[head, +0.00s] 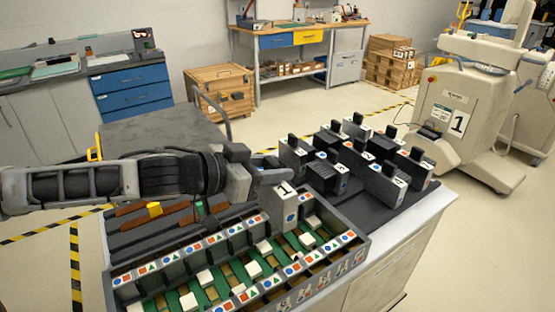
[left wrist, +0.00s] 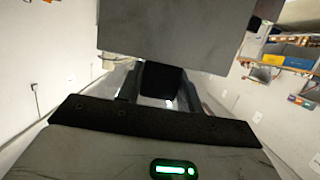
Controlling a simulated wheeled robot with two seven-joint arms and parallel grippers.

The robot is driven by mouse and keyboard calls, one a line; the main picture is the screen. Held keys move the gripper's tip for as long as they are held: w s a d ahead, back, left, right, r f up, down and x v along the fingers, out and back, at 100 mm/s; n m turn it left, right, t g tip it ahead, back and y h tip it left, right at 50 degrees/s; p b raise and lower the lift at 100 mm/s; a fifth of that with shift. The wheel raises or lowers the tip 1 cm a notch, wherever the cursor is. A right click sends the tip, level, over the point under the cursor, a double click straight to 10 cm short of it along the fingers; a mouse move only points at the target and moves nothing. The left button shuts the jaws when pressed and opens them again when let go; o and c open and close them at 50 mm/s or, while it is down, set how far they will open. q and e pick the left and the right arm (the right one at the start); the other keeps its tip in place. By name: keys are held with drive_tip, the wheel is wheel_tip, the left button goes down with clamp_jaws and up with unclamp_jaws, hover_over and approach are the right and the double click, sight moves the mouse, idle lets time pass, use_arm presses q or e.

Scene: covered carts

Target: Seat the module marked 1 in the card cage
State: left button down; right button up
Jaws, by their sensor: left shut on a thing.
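The grey module marked 1 (head: 285,211) is upright in my left gripper (head: 278,177), whose jaws are shut on its top. It is over the far right part of the card cage (head: 366,243), and its lower end overlaps the cage's far labelled rail. I cannot tell whether it hangs just above a slot or is partly in one. The cage is an open dark frame with green boards, white blocks and coloured symbol labels. In the left wrist view a large grey face of the module (left wrist: 180,38) stands beyond the fingers (left wrist: 161,82). My right gripper is not in view.
Several grey and black modules (head: 378,180) with black handles stand on the dark mat right of the cage. Brown strips and a yellow block (head: 154,209) lie behind the cage's left side. A beige machine (head: 455,105) stands on the floor beyond the cart.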

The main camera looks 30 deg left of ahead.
use_arm(q)
drive_tip(key=shift+s+r, duration=0.1)
drive_tip(key=shift+s, duration=0.05)
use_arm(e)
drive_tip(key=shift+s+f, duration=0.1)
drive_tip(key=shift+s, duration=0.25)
